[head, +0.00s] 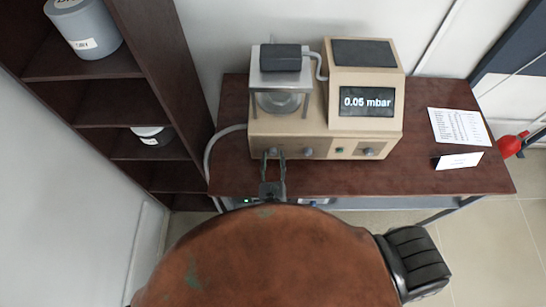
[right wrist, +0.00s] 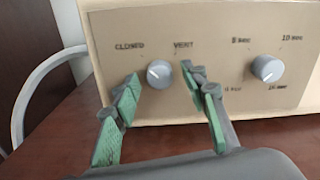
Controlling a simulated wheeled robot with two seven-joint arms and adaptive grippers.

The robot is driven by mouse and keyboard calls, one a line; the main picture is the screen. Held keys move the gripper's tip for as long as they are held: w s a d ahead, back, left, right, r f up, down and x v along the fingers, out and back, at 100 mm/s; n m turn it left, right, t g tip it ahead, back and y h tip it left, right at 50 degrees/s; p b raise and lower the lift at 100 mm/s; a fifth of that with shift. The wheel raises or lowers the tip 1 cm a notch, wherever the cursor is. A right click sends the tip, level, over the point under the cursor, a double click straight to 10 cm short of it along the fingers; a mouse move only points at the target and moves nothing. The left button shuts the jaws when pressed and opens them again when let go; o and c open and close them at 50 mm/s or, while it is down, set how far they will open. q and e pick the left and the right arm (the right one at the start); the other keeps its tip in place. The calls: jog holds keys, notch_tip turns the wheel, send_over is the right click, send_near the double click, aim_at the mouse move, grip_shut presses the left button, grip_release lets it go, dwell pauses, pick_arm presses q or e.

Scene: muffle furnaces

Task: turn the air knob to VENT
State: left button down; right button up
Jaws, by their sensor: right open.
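The air knob (right wrist: 159,73) is a small round grey knob on the beige front panel, between the labels CLOSED on its left and VENT on its right. I cannot clearly tell which label its pointer faces. My right gripper (right wrist: 163,88) is open, with its green-padded fingers on either side of the knob. No finger clearly touches it. In the head view, the right gripper (head: 273,160) is at the lower left of the beige apparatus (head: 320,147), and its fingers partly cover the knob area. My left gripper is not in view.
A second grey knob (right wrist: 267,68) is to the right on the panel. The display (head: 367,102) reads 0.05 mbar. A grey hose (head: 212,150) curves along the left side. A white card (head: 459,161) and a printed sheet (head: 460,128) are on the right of the dark table (head: 420,178).

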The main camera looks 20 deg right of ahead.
grip_shut()
dwell(0.6)
jog(key=shift+f+m+b, duration=0.15)
jog(key=shift+m+b, duration=0.95)
jog(key=shift+b, duration=0.1)
jog(key=m+b, duration=1.1)
jog(key=shift+a+m, duration=0.15)
jog(key=shift+m, duration=0.25)
jog(key=shift+m+b, duration=1.6)
jog(key=shift+m, duration=0.4)
jog(key=shift+r, duration=0.2)
